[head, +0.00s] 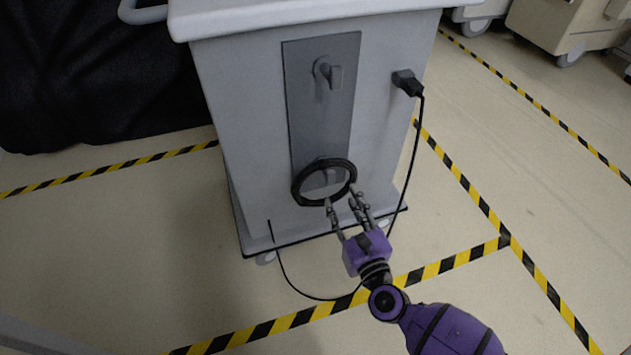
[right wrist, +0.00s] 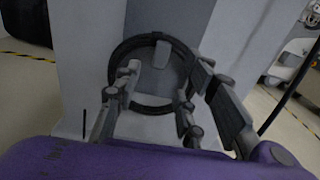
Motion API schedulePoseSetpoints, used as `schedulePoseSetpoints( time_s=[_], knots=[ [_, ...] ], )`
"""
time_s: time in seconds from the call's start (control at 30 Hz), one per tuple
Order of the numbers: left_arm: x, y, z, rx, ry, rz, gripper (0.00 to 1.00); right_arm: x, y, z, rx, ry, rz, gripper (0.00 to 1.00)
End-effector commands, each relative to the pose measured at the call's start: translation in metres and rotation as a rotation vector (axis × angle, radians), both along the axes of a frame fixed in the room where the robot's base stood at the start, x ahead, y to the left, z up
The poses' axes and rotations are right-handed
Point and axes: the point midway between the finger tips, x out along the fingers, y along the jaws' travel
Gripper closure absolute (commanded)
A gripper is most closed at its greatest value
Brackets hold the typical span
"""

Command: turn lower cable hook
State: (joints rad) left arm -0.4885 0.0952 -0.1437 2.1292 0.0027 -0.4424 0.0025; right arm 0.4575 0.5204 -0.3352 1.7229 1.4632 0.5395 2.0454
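The upper cable hook (head: 330,74) is a grey knob on the dark grey panel (head: 320,115) of the cart. The lower cable hook (right wrist: 162,54) shows inside a black cable coil (head: 297,190) low on the panel. In the right wrist view the coil (right wrist: 123,50) rings the hook. My right gripper (head: 341,194) is at the coil's lower right edge, its fingers apart. In the right wrist view its fingers (right wrist: 160,82) stand either side of the coil's lower part; contact is unclear. My left gripper is not in view.
The grey cart (head: 240,110) stands on wheels. A black plug (head: 407,82) sits in its right side, with a cord (head: 412,150) hanging to the floor. Yellow-black tape (head: 450,262) marks the floor. A black cover (head: 95,75) is at left; other carts (head: 560,28) stand at upper right.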

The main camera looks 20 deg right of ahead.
Motion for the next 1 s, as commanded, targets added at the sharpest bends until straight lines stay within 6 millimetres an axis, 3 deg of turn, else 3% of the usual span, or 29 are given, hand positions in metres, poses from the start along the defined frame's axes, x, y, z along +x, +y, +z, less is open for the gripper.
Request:
schedulePoseSetpoints(
  time_s=[0.17, 0.4, 0.6, 0.93, 1.0],
  knots=[
    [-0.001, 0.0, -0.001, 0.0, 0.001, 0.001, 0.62, 0.013, 0.001, 0.001, 0.033, -0.003, 0.001, 0.62],
    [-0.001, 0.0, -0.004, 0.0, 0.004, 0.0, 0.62, 0.052, 0.002, 0.0, 0.029, -0.002, 0.002, 0.62],
    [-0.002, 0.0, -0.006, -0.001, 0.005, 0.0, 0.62, 0.074, 0.003, 0.0, 0.029, -0.001, 0.003, 0.62],
    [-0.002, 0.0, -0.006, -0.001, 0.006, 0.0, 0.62, 0.078, 0.003, 0.0, 0.028, 0.001, 0.002, 0.62],
    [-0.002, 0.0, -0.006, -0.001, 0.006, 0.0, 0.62, 0.078, 0.003, 0.0, 0.028, 0.001, 0.002, 0.7]
  ],
)
